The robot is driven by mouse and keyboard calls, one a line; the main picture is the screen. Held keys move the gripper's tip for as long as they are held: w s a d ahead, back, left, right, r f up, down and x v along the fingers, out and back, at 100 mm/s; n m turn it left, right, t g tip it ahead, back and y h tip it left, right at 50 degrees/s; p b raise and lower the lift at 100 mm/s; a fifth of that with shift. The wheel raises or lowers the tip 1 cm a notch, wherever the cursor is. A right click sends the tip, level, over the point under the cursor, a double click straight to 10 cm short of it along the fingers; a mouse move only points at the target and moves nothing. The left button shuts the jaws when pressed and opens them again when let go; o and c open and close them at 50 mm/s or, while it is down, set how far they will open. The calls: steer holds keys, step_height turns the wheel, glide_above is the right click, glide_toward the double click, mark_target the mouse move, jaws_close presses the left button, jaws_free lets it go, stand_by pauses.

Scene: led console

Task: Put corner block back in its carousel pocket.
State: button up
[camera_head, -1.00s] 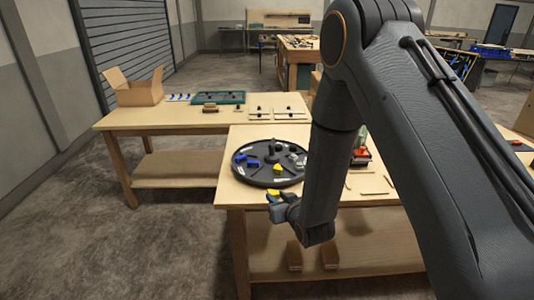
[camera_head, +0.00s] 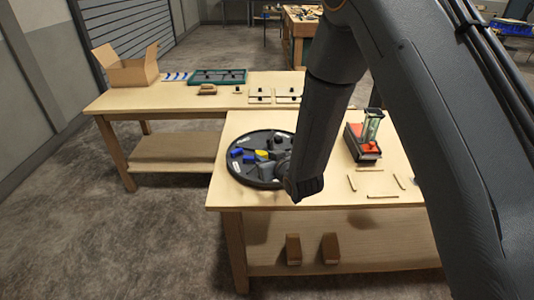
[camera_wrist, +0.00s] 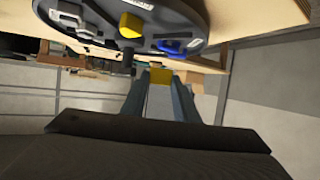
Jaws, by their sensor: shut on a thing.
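The corner block (camera_wrist: 160,78) is a small yellow piece held between the fingertips of my gripper (camera_wrist: 160,84) in the wrist view. The carousel is a round dark tray (camera_wrist: 200,15) at the top of that view. It carries another yellow piece (camera_wrist: 132,26), a blue piece (camera_wrist: 182,46) and grey parts (camera_wrist: 70,15). In the head view my gripper (camera_head: 274,160) is at the near right part of the carousel (camera_head: 240,177). A yellow piece (camera_head: 262,155) shows beside it; I cannot tell whether it is the held one. My wrist hides part of the carousel and its pockets.
A red and grey device (camera_head: 362,145) stands right of the carousel on the wooden table (camera_head: 350,205), near thin wooden strips (camera_head: 376,196). A back table holds an open cardboard box (camera_head: 125,70) and a green tray (camera_head: 217,77). Two brown blocks (camera_head: 293,249) sit on the lower shelf.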

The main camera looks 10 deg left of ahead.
steer(key=shift+s+a+f+b, duration=0.1)
steer(key=shift+f+b, duration=0.4)
steer(key=shift+f, duration=0.4)
steer(key=shift+f+b, duration=1.35)
steer(key=shift+f, duration=1.1)
steer(key=shift+f+b, duration=0.4)
steer(key=shift+f, duration=0.15)
steer(key=o, duration=1.2)
steer(key=shift+s, duration=0.1)
